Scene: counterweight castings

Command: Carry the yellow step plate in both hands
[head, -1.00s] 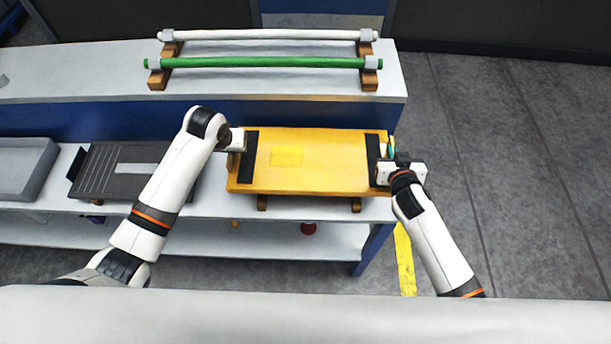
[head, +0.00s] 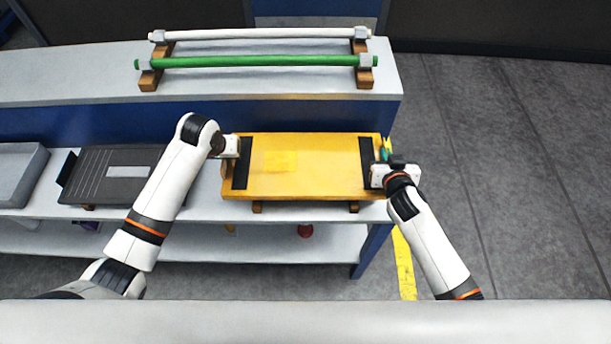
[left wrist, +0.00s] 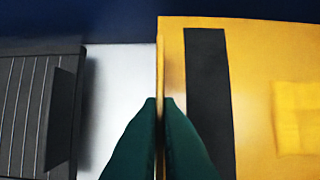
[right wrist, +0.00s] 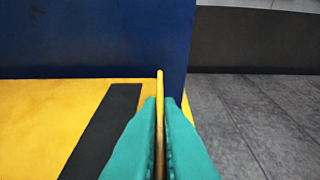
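The yellow step plate (head: 310,180) lies level over wooden blocks (head: 257,207) on the lower shelf. It has a black strip near each end and a paler yellow patch. My left gripper (head: 232,146) is at its left end; in the left wrist view the dark green fingers (left wrist: 160,102) close on the plate's thin edge. My right gripper (head: 384,160) is at its right end; in the right wrist view the teal fingers (right wrist: 160,102) close on the thin yellow edge. I cannot tell whether the plate still touches the blocks.
A white rod (head: 260,34) and a green rod (head: 250,61) rest on wooden holders on the upper counter (head: 60,75). A dark ribbed panel (head: 95,180) and a grey tray (head: 15,180) are left on the shelf. Floor (head: 500,170) is open at right.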

